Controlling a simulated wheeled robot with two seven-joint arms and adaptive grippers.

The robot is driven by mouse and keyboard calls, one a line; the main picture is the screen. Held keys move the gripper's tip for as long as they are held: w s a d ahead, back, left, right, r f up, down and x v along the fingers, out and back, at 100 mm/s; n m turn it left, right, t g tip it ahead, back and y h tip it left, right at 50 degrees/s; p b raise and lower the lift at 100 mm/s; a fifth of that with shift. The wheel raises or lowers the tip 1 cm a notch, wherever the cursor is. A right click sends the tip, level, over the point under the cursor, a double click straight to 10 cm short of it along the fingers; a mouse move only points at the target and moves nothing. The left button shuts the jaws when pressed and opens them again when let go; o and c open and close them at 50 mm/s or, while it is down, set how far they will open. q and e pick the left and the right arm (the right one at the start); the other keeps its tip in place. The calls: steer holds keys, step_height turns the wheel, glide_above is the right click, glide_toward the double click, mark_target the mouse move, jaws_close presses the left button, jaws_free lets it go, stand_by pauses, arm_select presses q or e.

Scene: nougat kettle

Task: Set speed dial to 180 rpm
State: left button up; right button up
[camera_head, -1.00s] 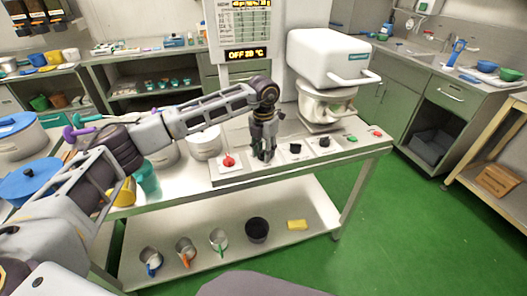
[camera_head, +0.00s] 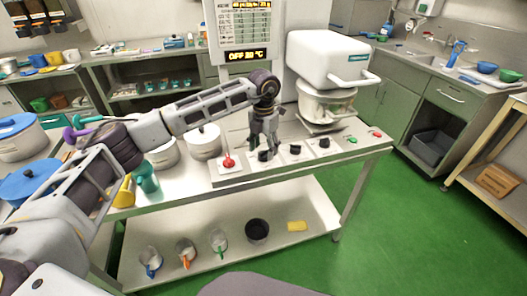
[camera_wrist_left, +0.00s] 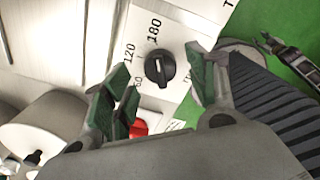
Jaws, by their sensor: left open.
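The speed dial, a round black knob, stands on a white plate printed 120 and 180; it shows large in the left wrist view (camera_wrist_left: 158,68). A pale mark is on the knob, but which number it points at I cannot tell surely. In the head view it is the leftmost black knob (camera_head: 264,156). My left gripper (camera_head: 262,143) is open just above it, pointing down. In the left wrist view its green-padded fingers (camera_wrist_left: 156,76) are spread on either side of the knob, apparently apart from it.
A red button (camera_head: 229,162) is left of the dial. Two more black knobs (camera_head: 295,149) (camera_head: 324,143) and a green button (camera_head: 351,139) are to the right. A white mixer (camera_head: 330,60) stands behind; a white pot (camera_head: 204,143) is at left.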

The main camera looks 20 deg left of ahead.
mark_target(264, 152)
arm_select(q)
step_height(264, 152, up, 10)
stand_by(0.5)
stand_by(0.4)
